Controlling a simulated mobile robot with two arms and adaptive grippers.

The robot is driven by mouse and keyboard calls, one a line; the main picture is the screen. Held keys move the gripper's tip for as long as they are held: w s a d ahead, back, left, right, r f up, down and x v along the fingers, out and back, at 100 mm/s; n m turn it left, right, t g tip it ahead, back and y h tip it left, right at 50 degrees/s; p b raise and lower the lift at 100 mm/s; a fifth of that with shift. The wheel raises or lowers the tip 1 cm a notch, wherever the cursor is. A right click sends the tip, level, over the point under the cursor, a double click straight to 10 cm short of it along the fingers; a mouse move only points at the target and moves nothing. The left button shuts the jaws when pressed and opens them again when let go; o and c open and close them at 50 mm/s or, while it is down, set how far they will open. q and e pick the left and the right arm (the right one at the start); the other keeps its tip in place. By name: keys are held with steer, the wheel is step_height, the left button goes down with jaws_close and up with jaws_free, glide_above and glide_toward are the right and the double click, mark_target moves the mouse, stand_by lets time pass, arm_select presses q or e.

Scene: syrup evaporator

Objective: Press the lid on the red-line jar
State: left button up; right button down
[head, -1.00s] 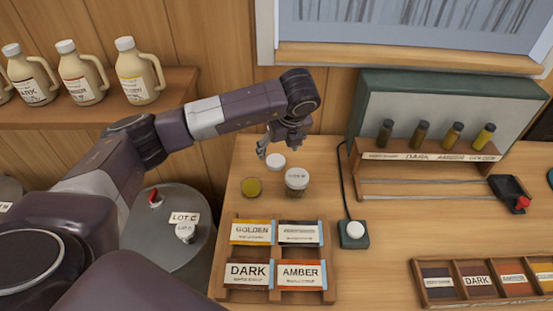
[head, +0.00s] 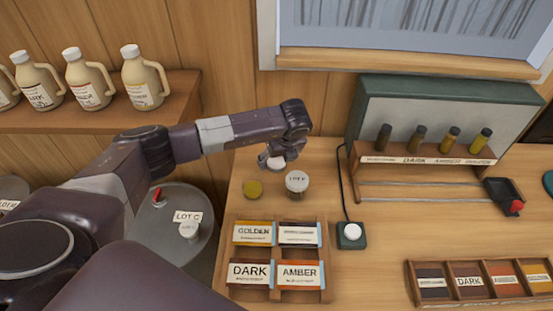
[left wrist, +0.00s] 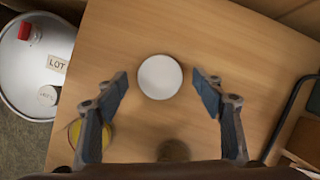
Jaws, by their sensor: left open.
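A round white lid (head: 275,163) lies on the wooden counter (head: 380,260), partly hidden by my left gripper (head: 285,154) in the head view. In the left wrist view the white lid (left wrist: 160,77) is whole and lies between the fingertips of my open left gripper (left wrist: 160,86), with a gap on both sides. A small jar (head: 297,184) with a pale label stands just in front of the lid. A yellow-topped round container (head: 253,189) stands left of it. No red line can be made out on either. My right gripper is out of view.
A wooden card rack (head: 278,262) stands in front of the jars, and a small box with a white button (head: 351,234) to the right. A rack of sample bottles (head: 430,155) is at the back right. A metal drum (head: 160,235) stands left of the counter.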

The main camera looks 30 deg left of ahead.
mark_target(278, 164)
arm_select(q)
steer(key=shift+f, duration=0.25)
steer(key=shift+c, duration=0.6)
steer(key=c, duration=0.7)
steer(key=shift+c, duration=0.2)
steer(key=shift+r, duration=0.1)
step_height(278, 164, up, 20)
steer(key=b, duration=0.6)
